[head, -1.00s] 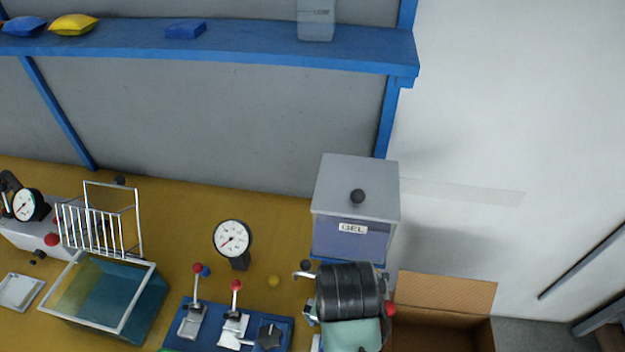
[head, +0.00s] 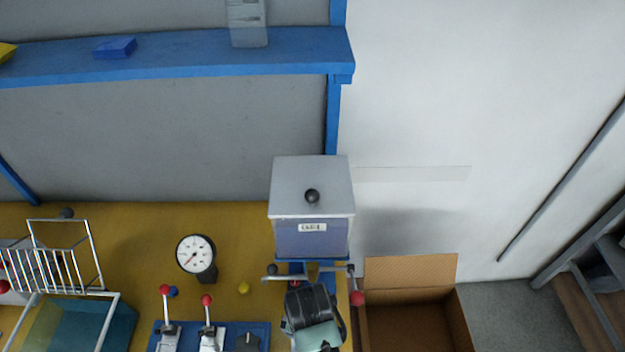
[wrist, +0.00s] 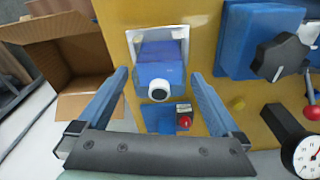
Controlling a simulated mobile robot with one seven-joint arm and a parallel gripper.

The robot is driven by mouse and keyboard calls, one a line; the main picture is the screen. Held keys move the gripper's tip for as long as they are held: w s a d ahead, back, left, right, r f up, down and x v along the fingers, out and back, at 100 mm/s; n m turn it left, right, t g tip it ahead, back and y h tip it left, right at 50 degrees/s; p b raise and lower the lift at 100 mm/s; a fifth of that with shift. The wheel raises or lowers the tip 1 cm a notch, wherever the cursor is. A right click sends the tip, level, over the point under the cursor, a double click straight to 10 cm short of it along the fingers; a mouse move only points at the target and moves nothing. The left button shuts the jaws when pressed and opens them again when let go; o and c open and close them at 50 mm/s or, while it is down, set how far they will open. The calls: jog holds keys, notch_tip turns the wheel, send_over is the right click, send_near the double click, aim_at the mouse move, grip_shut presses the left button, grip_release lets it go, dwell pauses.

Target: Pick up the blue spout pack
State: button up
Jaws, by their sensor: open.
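In the wrist view a blue block-like pack with a round white spout cap (wrist: 160,74) lies ahead of my gripper. It looks like the blue spout pack, with a white plate or frame (wrist: 180,32) behind it. My gripper (wrist: 158,88) is open, its two blue fingers to the left and right of the pack. I see no contact, and the depth between fingers and pack is hard to judge. In the head view my dark wrist is in front of the bench's right end; the pack cannot be made out there.
A grey lidded box (head: 312,190) stands near my arm. An open cardboard box (head: 410,300) is to the right. A gauge (head: 196,254), red-knobbed levers (head: 207,322) and a wire basket (head: 60,262) are to the left. A blue shelf (head: 200,60) runs above.

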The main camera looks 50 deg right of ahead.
jog(key=shift+d+f, duration=0.1)
jog(key=shift+f, duration=0.8)
jog(key=c, duration=1.4)
grip_shut()
jog(key=shift+w+r, duration=0.1)
jog(key=shift+r, duration=0.05)
